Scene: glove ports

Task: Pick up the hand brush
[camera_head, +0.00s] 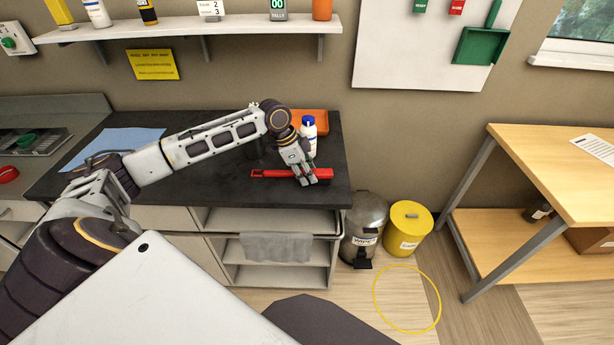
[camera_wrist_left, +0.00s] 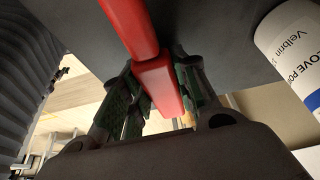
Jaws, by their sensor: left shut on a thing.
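The red hand brush (camera_head: 275,173) lies along the dark countertop (camera_head: 215,185) near its front right edge. Its handle, with a looped end, points left in the head view. My left gripper (camera_head: 307,178) reaches down over the brush and is shut on it near its right end. In the left wrist view the red brush (camera_wrist_left: 155,75) runs between the two green-padded fingers of the left gripper (camera_wrist_left: 165,95). I cannot tell whether the brush is lifted off the counter. My right gripper is not in view.
A white bottle with a blue cap (camera_head: 309,135) stands right behind the gripper, near an orange tray (camera_head: 318,116). A blue cloth (camera_head: 100,146) lies at the left. A steel bin (camera_head: 364,222) and a yellow bin (camera_head: 408,230) stand right of the counter. A wooden table (camera_head: 560,170) is farther right.

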